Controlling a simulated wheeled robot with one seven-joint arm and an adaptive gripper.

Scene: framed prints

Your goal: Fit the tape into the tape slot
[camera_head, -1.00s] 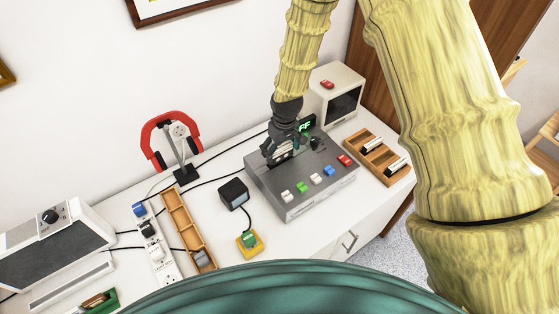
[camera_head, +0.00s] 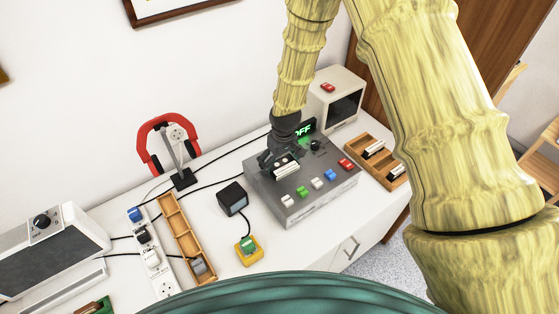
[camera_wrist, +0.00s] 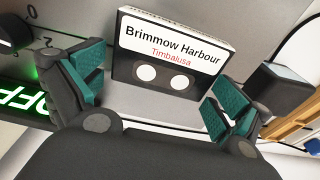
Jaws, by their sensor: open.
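The tape (camera_wrist: 172,48), a dark cassette with a white label reading "Brimmow Harbour Timbalusa", stands at the grey panel in the wrist view. In the head view its white edge (camera_head: 287,170) shows on top of the grey console (camera_head: 320,205). My gripper (camera_wrist: 160,85) is open, with one teal finger pad on each side of the tape and gaps between. In the head view my gripper (camera_head: 281,161) is just over the console's back left part. The tape slot is hidden by the tape and gripper; I cannot tell how deep the tape sits.
The console carries coloured buttons, a dark knob (camera_head: 316,144) and a green "OFF" display (camera_head: 304,130). A wooden rack with two tapes (camera_head: 380,174) is at right, beside a small monitor (camera_head: 336,98). A black cube (camera_head: 232,197), wooden tray (camera_head: 176,222) and headphones (camera_head: 168,143) are left.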

